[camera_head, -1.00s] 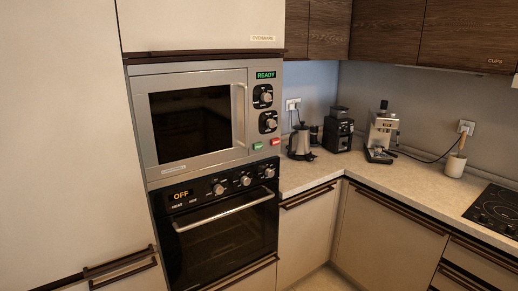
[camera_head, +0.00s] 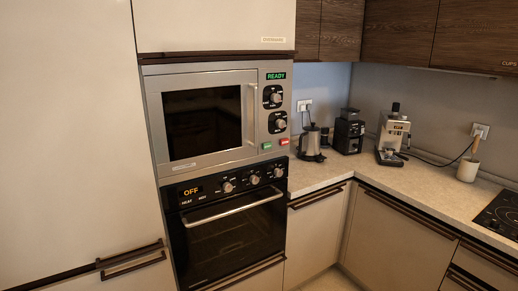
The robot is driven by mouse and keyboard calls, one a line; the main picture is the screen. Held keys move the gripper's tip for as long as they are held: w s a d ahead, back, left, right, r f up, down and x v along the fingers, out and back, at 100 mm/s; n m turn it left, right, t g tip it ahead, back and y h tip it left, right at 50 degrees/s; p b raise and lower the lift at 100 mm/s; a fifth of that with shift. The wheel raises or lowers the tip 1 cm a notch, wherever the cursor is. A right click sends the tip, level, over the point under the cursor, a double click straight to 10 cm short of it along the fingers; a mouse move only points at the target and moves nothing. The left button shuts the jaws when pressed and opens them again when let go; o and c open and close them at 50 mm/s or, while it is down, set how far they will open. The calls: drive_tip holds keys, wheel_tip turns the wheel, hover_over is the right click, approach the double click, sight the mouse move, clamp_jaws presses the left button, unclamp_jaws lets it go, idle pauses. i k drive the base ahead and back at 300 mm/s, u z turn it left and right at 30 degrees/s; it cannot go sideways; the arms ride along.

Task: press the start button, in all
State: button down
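The microwave (camera_head: 201,118) is built into the tall cabinet, with its door shut and its display (camera_head: 276,76) reading READY in green. At the bottom of its control panel are a small green button (camera_head: 267,146), likely the start button, and a red button (camera_head: 284,142) to its right. Their labels are too small to read surely. Two black-backed knobs (camera_head: 277,97) sit above the buttons. My gripper is not in view.
Below is a black oven (camera_head: 235,240) with a bar handle and a display reading OFF. The counter (camera_head: 325,175) to the right holds a kettle (camera_head: 311,144), a grinder (camera_head: 348,132), an espresso machine (camera_head: 393,138) and a utensil pot (camera_head: 467,170).

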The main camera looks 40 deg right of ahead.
sight(267, 146)
drive_tip(key=u, duration=0.2)
drive_tip(key=k, duration=0.85)
drive_tip(key=z, duration=0.5)
drive_tip(key=i, duration=1.2)
